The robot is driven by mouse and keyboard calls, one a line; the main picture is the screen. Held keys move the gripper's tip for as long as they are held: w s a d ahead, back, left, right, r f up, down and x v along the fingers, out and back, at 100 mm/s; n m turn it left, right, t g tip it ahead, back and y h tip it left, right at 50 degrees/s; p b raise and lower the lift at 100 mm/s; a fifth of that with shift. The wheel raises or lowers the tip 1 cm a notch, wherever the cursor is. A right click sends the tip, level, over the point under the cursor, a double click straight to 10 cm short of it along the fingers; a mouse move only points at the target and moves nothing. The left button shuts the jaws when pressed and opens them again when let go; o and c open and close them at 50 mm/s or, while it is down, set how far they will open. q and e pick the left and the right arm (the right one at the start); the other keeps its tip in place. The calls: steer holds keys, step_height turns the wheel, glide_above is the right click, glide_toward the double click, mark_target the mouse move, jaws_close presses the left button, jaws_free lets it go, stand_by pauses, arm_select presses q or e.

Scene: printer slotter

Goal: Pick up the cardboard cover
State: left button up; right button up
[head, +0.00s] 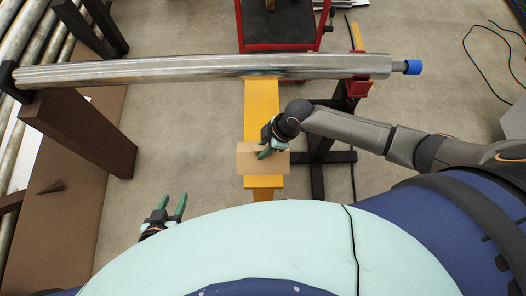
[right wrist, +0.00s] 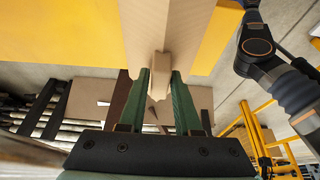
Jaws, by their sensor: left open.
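The cardboard cover (head: 246,160) is a tan piece lying across the near part of the yellow beam in the head view. My right gripper (head: 268,148) is at its upper middle. In the right wrist view, a narrow upright part of the cover (right wrist: 160,64) fills the gap between the green fingertips of the right gripper (right wrist: 161,76), which look shut on it. The cover appears to be still against the beam; any gap below it is hidden. My left gripper (head: 172,206) is open and empty, low over the floor to the left of the cover.
A long shiny metal roller (head: 200,69) with a blue end cap (head: 413,67) lies across the scene beyond the cover. The yellow beam (head: 258,110) runs under it. A brown post (head: 75,130) stands at the left. A red-framed cart (head: 278,46) stands behind the roller.

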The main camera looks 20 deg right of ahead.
jaws_close()
steer(key=shift+r, duration=0.1)
stand_by(0.3)
